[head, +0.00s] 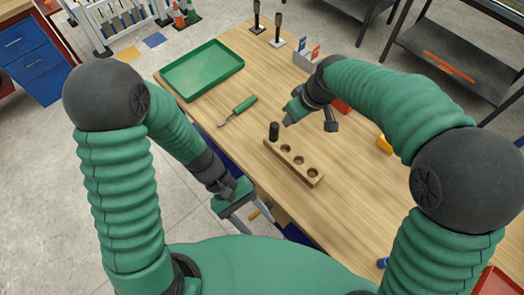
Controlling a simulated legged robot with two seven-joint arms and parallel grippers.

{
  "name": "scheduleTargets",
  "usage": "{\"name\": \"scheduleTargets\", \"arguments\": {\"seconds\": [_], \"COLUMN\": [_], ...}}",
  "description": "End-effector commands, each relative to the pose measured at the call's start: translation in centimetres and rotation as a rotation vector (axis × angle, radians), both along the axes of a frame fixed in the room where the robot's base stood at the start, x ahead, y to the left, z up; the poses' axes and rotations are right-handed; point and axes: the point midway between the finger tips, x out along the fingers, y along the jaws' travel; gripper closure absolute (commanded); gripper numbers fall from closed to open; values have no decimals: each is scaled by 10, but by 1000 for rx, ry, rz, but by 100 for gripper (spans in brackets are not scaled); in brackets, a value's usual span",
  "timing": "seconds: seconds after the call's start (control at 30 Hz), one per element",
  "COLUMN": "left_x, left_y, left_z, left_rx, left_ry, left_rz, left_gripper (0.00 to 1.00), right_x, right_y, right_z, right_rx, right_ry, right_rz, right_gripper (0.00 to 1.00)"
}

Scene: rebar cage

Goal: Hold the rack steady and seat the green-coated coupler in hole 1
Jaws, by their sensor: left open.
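The wooden rack (306,178) lies on the table with a row of round holes, three of them showing empty. A dark upright cylinder (274,131) stands at its far left end; I cannot tell how deep it sits, and its colour looks black rather than green. My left gripper (254,220) is open and empty, off the table's near edge, below and left of the rack and apart from it. My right gripper (289,119) points down just above and right of the dark cylinder. Its fingers are too small to read. I cannot make out a green-coated coupler for certain.
A green tray (203,69) and a green-handled tool (239,110) lie on the left of the wooden table (275,80). A grey holder (306,58) stands at the back, and a yellow item (384,144) lies at the right. The table's middle right is mostly clear.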

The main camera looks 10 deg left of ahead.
Motion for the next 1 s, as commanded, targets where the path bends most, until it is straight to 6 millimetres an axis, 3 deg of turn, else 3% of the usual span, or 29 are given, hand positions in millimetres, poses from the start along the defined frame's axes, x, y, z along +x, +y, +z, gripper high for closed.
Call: {"name": "scheduleTargets", "arguments": {"seconds": [0.07,0.13,0.2,0.27,0.33,0.43,0.5,0.63,0.73,0.87,1.0], "left_x": [9,34,70,107,151,199,217,230,234,247,276], "left_y": [-39,-67,-82,-84,-71,-34,-8,25,34,30,19], "left_z": [8,19,26,28,21,-2,-21,-46,-53,-53,-53], "left_rx": [-192,-371,-541,-676,-813,-940,-980,-999,-1000,-1000,-1001], "left_ry": [144,237,304,337,346,310,272,209,187,179,180], "left_rz": [176,360,564,757,997,1323,1501,1706,1764,1768,1766], "left_gripper": [45,45,45,45,45,45,45,45,45,45,45], "right_x": [0,-1,-1,-1,-1,-1,-1,-1,-1,-1,-1], "right_y": [0,0,0,0,0,0,0,0,-1,-1,-1], "right_z": [1,1,1,1,1,1,1,1,1,1,1], "right_rx": [0,-1,0,0,0,0,0,0,0,1,1], "right_ry": [-1,-2,-3,-3,-3,-3,-2,-2,-2,-2,-2], "right_rz": [0,-1,-1,-1,-1,-1,-2,-2,-2,-1,-1], "right_gripper": [100,100,100,100,100,100,100,100,100,100,100]}}
